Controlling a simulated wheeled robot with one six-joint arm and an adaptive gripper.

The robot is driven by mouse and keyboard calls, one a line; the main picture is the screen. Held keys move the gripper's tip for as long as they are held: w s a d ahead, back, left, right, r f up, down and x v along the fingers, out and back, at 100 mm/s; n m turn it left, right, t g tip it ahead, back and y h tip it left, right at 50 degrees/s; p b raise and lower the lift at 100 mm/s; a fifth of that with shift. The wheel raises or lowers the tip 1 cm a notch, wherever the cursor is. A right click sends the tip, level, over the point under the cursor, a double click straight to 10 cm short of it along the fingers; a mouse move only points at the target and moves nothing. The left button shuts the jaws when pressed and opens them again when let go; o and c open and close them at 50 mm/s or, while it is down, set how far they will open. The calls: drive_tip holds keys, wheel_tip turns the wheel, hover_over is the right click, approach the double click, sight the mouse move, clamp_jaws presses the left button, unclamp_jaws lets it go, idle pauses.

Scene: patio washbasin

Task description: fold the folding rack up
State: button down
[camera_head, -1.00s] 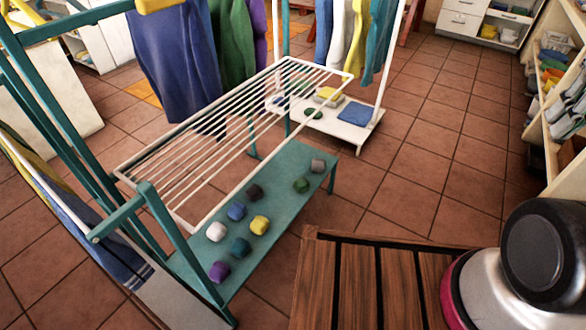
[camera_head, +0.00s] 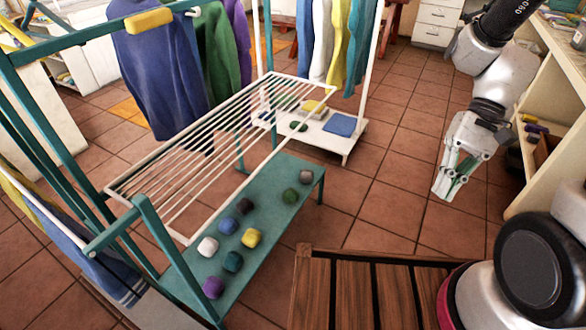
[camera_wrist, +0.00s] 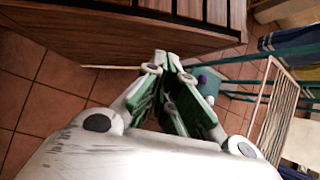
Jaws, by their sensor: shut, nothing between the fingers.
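The folding rack is a white frame with several thin parallel bars (camera_head: 165,193), attached at its left end to a teal stand (camera_head: 148,225). It is swung out roughly level above the stand's teal lower shelf (camera_head: 265,195). Part of the white frame also shows at the right of the wrist view (camera_wrist: 272,105). My gripper (camera_head: 441,196) is shut and empty, pointing down over the tiled floor, well to the right of the rack and apart from it. In the wrist view its green-padded fingers (camera_wrist: 175,95) are close together.
Several coloured rolled cloths lie on the lower shelf, including a yellow one (camera_head: 252,237). A slatted wooden bench (camera_head: 345,290) stands in front. A white low shelf (camera_head: 345,148) and hanging clothes stand behind the rack. Open floor lies between rack and gripper.

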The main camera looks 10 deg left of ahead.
drive_tip(key=w+a+f+m+y, duration=0.1)
drive_tip(key=a+f+m+y, duration=0.6)
drive_tip(key=a, duration=0.4)
drive_tip(key=w+a+f+m+y, duration=0.1)
drive_tip(key=a+f+m+y, duration=0.4)
drive_tip(key=a+f, duration=0.5)
drive_tip(key=w+a+f+m+t+y, duration=0.1)
drive_tip(key=w+a+f+m+t, duration=0.25)
drive_tip(key=w+t, duration=0.35)
drive_tip(key=w+a+f+m+t, duration=0.2)
drive_tip(key=w+a+m+t, duration=0.1)
drive_tip(key=w+m+t, duration=0.3)
drive_tip(key=w+a+r+n, duration=0.1)
drive_tip(key=w+a+r, duration=0.3)
drive_tip(key=a, duration=0.5)
drive_tip(key=shift+w, duration=0.5)
drive_tip(key=shift+r, duration=0.15)
